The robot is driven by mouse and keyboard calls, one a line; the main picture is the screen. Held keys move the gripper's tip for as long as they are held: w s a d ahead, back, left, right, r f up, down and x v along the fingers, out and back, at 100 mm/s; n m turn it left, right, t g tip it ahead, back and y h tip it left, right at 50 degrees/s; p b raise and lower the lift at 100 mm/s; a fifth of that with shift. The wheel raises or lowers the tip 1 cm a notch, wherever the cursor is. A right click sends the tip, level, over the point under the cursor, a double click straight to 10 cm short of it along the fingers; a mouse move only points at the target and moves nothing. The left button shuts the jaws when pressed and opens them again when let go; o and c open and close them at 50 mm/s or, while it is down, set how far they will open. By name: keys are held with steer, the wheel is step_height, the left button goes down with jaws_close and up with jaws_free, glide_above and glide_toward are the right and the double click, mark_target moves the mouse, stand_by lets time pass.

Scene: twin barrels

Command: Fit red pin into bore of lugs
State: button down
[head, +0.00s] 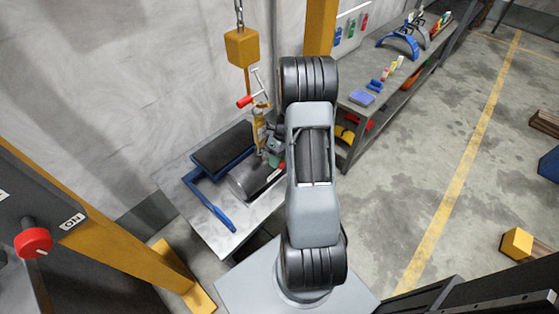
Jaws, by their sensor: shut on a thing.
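My gripper (272,152) is at the left of my arm, above the right side of a grey cylinder (248,185) on the metal table. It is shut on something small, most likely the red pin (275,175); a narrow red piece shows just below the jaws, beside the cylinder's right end. The jaws and my arm hide the exact grip. Yellow lugs (259,126) stand just left of the gripper, below a hanging yellow block. Their bore cannot be made out. A red-ended white bar (244,102) is above them.
The metal table (240,235) holds a blue frame (212,208) and a dark pad (222,148). A yellow block (242,47) hangs on a chain close to the gripper. A shelf with tools (358,112) stands right of my arm.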

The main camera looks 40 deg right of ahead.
steer(key=shift+w+a, duration=0.15)
steer(key=shift+w, duration=0.65)
steer(key=shift+w+a, duration=0.15)
steer(key=shift+w, duration=0.65)
steer(key=shift+w+r+p, duration=0.1)
steer(key=shift+w+p, duration=0.2)
steer(key=shift+w, duration=0.05)
steer(key=c, duration=0.7)
jaws_free()
steer(key=shift+r, duration=0.15)
steer(key=shift+w+d+r+p, duration=0.1)
steer(key=shift+w+r+p, duration=0.1)
steer(key=shift+r+p, duration=0.4)
steer(key=p+v, duration=0.1)
steer(key=v, duration=0.1)
steer(key=p+v, duration=0.4)
steer(key=shift+s+d+r, duration=0.1)
steer(key=shift+d+r, duration=0.05)
steer(key=shift+d, duration=0.25)
